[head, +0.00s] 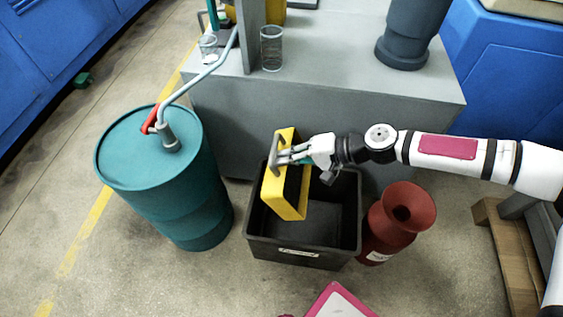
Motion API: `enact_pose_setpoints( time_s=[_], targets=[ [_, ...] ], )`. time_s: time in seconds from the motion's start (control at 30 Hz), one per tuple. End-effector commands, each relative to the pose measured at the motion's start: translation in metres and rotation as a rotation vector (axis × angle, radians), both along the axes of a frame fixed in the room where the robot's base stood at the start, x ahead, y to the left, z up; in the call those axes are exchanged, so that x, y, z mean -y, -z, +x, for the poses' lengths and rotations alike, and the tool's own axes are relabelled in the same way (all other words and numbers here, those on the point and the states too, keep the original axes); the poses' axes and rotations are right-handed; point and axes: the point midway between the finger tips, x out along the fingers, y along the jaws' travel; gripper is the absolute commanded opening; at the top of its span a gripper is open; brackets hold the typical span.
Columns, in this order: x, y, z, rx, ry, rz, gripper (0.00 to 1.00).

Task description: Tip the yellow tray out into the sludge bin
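The yellow tray (282,207) hangs tilted steeply on its side over a black bin with a white label (299,253), which I take to be the sludge bin. My gripper (281,158) is at the tray's upper part, with its fingers around a grey handle (276,152) there. The gripper looks shut on this handle. The tray's lower end reaches down within the bin's opening. The tray's inside and anything in it cannot be made out. The bin's floor is dark, and its contents are not clear.
A teal drum (147,150) with a pipe stands left of the bin. A dark red vessel (402,212) stands close at its right. A grey machine base (330,105) rises behind it, with a glass jar (271,50) on top. A pink-edged object (338,304) is in front.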

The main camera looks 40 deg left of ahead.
Motion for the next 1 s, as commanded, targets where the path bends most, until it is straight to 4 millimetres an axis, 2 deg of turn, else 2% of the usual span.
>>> enact_pose_setpoints(
  time_s=[1.0],
  targets=[
    [0.04, -0.004, 0.024, -0.179, 0.001, 0.29, 0.0]
  ],
)
